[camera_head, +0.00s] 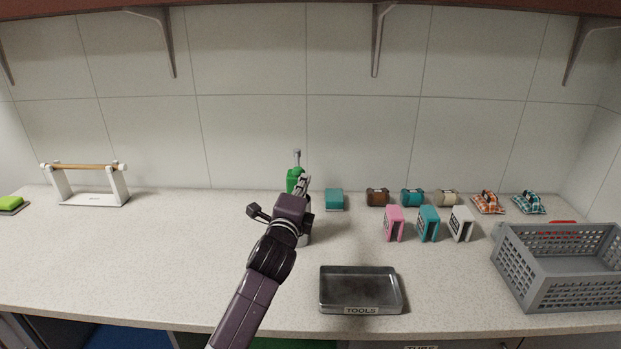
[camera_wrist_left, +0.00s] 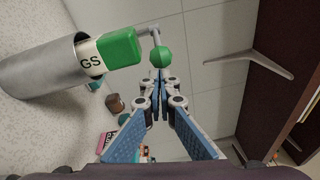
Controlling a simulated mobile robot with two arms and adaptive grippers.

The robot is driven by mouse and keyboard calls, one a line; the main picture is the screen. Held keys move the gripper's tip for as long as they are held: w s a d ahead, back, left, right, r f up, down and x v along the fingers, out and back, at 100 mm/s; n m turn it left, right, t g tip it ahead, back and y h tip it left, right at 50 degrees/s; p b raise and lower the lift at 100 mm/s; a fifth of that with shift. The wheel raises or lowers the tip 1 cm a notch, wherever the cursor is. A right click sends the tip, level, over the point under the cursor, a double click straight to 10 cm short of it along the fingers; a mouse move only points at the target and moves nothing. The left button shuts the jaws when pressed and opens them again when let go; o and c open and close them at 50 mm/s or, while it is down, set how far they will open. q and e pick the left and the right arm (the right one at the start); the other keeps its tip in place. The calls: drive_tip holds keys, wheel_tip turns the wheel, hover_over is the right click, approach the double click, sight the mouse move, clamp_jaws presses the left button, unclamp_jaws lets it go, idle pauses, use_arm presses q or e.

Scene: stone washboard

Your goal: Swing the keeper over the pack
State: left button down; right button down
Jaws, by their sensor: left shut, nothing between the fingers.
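A green pack with a white band marked "GS" (camera_wrist_left: 122,47) sticks out of a metal cylinder (camera_wrist_left: 45,72) in the left wrist view. In the head view the pack (camera_head: 293,181) shows behind my left gripper, which mostly hides the cylinder. The keeper seems to be the thin grey rod (camera_wrist_left: 148,30) with a green ball knob (camera_wrist_left: 161,57) beyond the pack's end; its grey top also shows in the head view (camera_head: 296,153). I cannot tell whether it lies across the pack. My left gripper (camera_wrist_left: 160,76) is shut and empty, its tips close to the knob; contact is unclear.
A tools tray (camera_head: 361,309) stands at the front. Right of the cylinder are a teal block (camera_head: 334,199), several small rolls and pink, teal and white boxes. A grey crate (camera_head: 550,285) is at far right, a roll stand (camera_head: 93,199) at left.

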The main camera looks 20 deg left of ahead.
use_arm(q)
drive_tip(key=shift+s+a+r+p, duration=0.15)
drive_tip(key=shift+s+a+p, duration=0.2)
drive_tip(key=shift+a, duration=0.5)
drive_tip(key=shift+s, duration=0.1)
